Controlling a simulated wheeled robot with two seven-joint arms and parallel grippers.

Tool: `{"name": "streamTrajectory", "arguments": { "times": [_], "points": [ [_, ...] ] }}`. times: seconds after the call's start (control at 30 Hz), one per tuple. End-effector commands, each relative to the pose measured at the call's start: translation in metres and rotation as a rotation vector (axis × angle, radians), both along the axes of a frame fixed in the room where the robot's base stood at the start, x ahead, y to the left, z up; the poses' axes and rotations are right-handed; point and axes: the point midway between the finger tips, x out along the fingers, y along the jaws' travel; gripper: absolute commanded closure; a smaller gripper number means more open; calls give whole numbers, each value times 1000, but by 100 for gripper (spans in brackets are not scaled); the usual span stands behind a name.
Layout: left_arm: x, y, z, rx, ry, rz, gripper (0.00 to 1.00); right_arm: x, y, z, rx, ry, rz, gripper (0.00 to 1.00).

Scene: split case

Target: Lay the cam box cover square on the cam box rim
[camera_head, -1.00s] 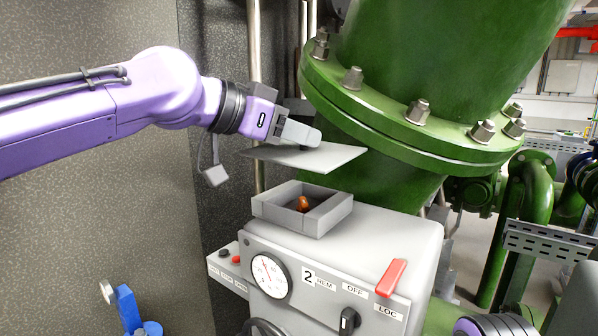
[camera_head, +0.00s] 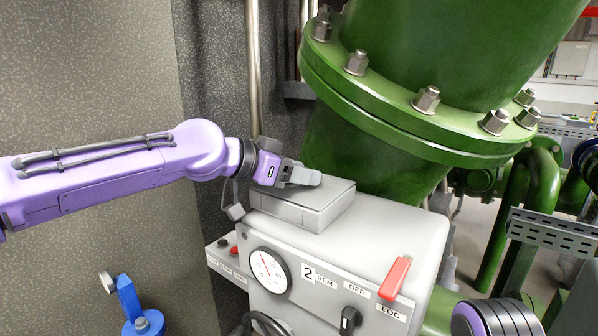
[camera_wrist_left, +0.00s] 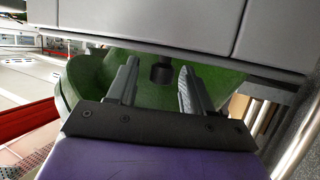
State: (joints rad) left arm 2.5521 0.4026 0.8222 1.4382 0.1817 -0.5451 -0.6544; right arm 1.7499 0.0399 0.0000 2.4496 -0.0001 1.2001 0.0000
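The cam box cover (camera_head: 335,188), a flat grey plate, lies on top of the cam box (camera_head: 322,213), and its visible edges look roughly in line with the walls. The box's inside is hidden. My left gripper (camera_head: 308,179) is over the cover's left part and hides some of it. In the left wrist view, a dark knob (camera_wrist_left: 161,73) stands between the two fingers (camera_wrist_left: 160,86), with a gap on each side. They are open around it. My right gripper's fingers are out of view; part of my right arm shows at bottom right.
The box sits on a grey housing (camera_head: 385,235) with a gauge (camera_head: 268,271), a red lever (camera_head: 395,278) and a black switch (camera_head: 349,320). A large green flanged pipe (camera_head: 430,60) rises close behind. A blue fitting (camera_head: 130,305) is at lower left.

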Motion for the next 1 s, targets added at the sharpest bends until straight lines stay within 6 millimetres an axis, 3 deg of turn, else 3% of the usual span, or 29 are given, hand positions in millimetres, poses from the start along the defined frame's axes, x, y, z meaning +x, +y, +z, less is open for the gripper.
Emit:
{"name": "streamTrajectory", "arguments": {
  "times": [0.27, 0.7, 1.0],
  "points": [
    [-2, 4, 2, -1, -1, 1, 50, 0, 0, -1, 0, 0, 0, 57],
    [-51, 79, 38, -2, -4, 1, 50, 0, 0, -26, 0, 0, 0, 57],
    [-61, 94, 46, -1, 1, 0, 50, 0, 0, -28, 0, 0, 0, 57]
  ]
}}
